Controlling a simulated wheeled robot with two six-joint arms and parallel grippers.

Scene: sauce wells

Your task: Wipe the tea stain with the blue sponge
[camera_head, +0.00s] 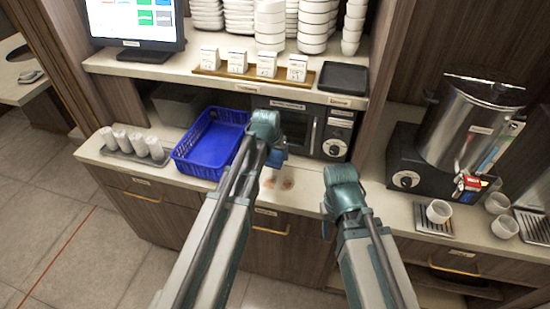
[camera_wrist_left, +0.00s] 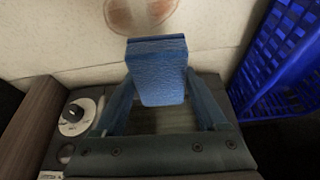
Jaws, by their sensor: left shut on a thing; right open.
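The blue sponge (camera_wrist_left: 158,75) is held between the fingers of my left gripper (camera_wrist_left: 160,100) in the left wrist view. In the head view the left gripper (camera_head: 274,158) is over the counter, and the sponge is mostly hidden by it. The brown tea stain (camera_wrist_left: 140,14) lies on the pale counter just past the sponge's far end. The stain also shows in the head view (camera_head: 284,184), just right of the left gripper. Whether the sponge touches the counter is unclear. My right gripper (camera_head: 328,218) is near the counter's front edge, right of the stain, its fingers mostly hidden.
A blue basket (camera_head: 200,150) stands left of the left gripper, and a tray with white cups (camera_head: 136,143) is further left. A dark appliance (camera_head: 318,130) stands behind the stain. A metal urn (camera_head: 468,125) and several cups are at the right.

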